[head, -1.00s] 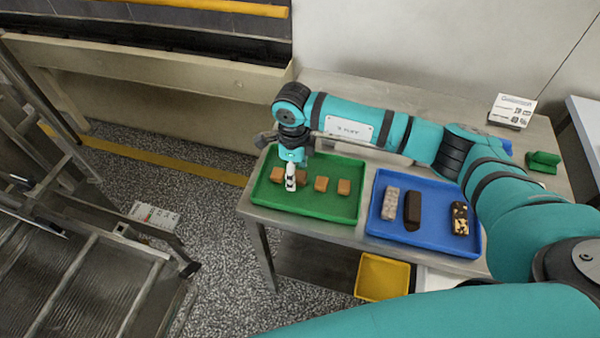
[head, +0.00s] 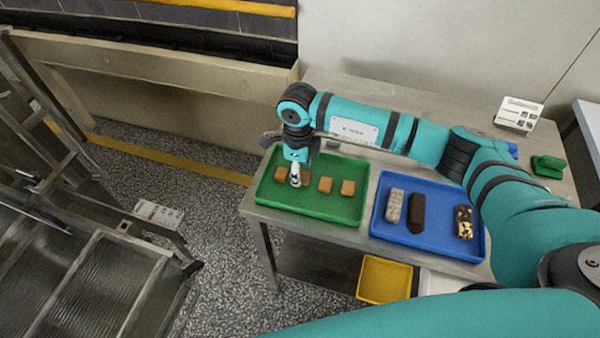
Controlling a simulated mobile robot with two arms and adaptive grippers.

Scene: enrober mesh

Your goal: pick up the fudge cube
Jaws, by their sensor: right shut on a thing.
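Several brown fudge cubes sit in a green tray (head: 345,211) on the metal table. One fudge cube (head: 280,174) is at the left, and two more (head: 325,185) (head: 347,187) are to the right. My right gripper (head: 295,182) points down into the left half of the tray, shut on a fudge cube (head: 306,179) that is partly hidden by the fingers. I cannot tell whether this cube is clear of the tray floor. My left gripper is not in view.
A blue tray (head: 425,238) to the right holds a grey speckled bar, a dark bar and a nut-topped bar. A yellow bin (head: 384,278) is below the table edge. A white sign (head: 518,113) and a green object (head: 548,165) stand at the back right.

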